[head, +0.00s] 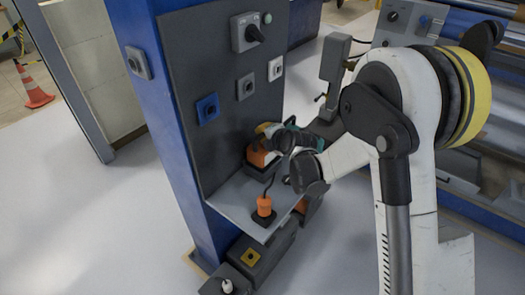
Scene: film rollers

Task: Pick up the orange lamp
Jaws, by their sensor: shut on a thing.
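An orange block-like body with a dark base (258,158) sits at the back of the grey shelf, against the dark panel. My gripper (275,143) is at its upper right, partly hidden by my own wrist, and looks shut on it. A smaller upright orange piece on a black square base (264,207) stands near the shelf's front corner, apart from my gripper. A thin dark line runs between the two orange things. Which of them is the lamp is hard to tell at this size.
The grey shelf (228,203) juts from the dark panel (205,150) on a blue column (165,130). The panel carries several switches. Dark boxes (275,245) stand below the shelf. Machine rollers fill the right. Open floor (90,220) lies left, with an orange cone (33,88).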

